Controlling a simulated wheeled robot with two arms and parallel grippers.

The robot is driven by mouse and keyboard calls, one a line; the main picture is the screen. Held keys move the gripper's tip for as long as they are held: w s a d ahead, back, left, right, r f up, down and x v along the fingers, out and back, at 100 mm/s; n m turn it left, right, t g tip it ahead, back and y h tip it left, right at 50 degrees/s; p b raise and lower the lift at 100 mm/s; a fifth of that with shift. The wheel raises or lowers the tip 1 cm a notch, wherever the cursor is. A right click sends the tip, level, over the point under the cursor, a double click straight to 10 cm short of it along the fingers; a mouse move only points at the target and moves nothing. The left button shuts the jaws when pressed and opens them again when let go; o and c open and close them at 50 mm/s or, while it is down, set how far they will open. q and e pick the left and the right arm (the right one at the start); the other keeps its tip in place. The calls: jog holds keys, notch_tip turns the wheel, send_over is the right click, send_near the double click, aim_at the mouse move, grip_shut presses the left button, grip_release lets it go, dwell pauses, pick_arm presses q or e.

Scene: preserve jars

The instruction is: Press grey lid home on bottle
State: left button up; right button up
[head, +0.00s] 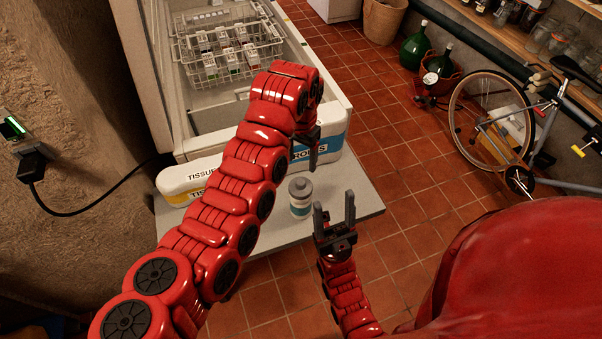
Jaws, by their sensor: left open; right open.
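A small pale bottle (300,209) with a coloured label band stands upright near the middle of the grey table. A grey lid (300,187) sits on top of it; I cannot tell whether it is fully seated. My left gripper (303,161) points down above and slightly behind the bottle, open and apart from the lid, partly hidden by its own arm. My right gripper (334,206) is open and empty, pointing up the picture, just right of the bottle, with no visible contact.
The grey table (356,200) is bare right of the bottle. A tissue pack (188,180) and a blue-white pack (331,139) lie along its back edge. Behind is an open white chest (335,80) with wire baskets (226,50). A bicycle (490,118) stands far right.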

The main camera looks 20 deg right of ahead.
pick_arm(q)
notch_tip(320, 180, up, 8)
jog(key=b, duration=0.1)
jog(key=shift+r, duration=0.1)
dwell(0.5)
